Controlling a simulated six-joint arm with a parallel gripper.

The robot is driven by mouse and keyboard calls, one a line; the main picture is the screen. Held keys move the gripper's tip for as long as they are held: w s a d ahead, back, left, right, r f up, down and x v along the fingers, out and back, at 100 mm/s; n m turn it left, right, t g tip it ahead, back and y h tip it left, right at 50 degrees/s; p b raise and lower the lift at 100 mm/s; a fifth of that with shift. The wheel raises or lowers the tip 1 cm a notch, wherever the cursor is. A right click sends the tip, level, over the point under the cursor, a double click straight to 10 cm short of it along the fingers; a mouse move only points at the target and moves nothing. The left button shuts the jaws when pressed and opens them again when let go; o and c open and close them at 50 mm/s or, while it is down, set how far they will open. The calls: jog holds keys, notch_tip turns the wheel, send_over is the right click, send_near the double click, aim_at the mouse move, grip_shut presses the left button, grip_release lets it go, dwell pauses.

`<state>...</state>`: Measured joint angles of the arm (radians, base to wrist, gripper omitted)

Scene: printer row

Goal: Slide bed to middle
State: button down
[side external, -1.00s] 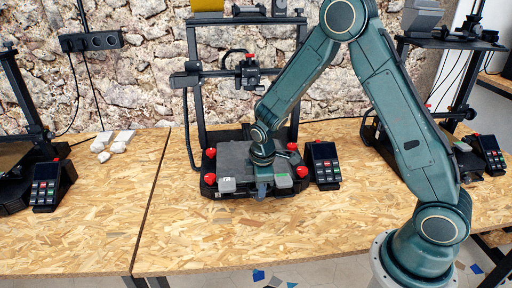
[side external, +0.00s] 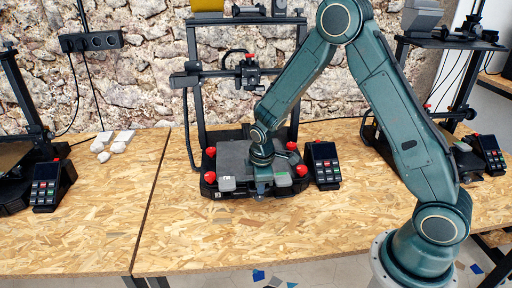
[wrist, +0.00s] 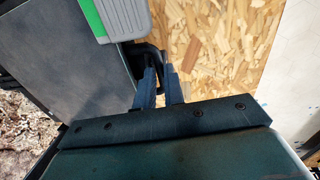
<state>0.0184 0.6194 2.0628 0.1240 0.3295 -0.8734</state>
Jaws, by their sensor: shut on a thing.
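The printer bed (side external: 235,156) is a dark grey plate on the middle printer, with red knobs at its corners. It also fills the left of the wrist view (wrist: 75,60). My gripper (side external: 262,192) is at the bed's front edge, pointing down. In the wrist view my gripper (wrist: 162,82) has its two fingers close together around a dark handle (wrist: 150,52) at the bed's edge. The fingers hide part of the handle.
A grey and green block (wrist: 120,15) sits at the bed's edge beside the handle. A control panel (side external: 323,164) stands right of the printer. The gantry (side external: 245,75) rises behind the bed. Bare wooden table (side external: 215,240) lies in front.

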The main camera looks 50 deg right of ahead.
jog(key=w+d, duration=0.7)
jog(key=shift+w+d, duration=0.15)
jog(key=shift+w, duration=0.05)
jog(key=c, duration=1.5)
grip_release()
jog(key=shift+r, duration=0.1)
jog(key=r, duration=0.4)
jog(key=s+a+r, duration=0.1)
jog(key=r, duration=0.8)
jog(key=shift+s+a+r, duration=0.2)
jog(key=shift+s+a, duration=0.15)
jog(key=shift+s, duration=0.05)
jog(key=shift+r, duration=0.1)
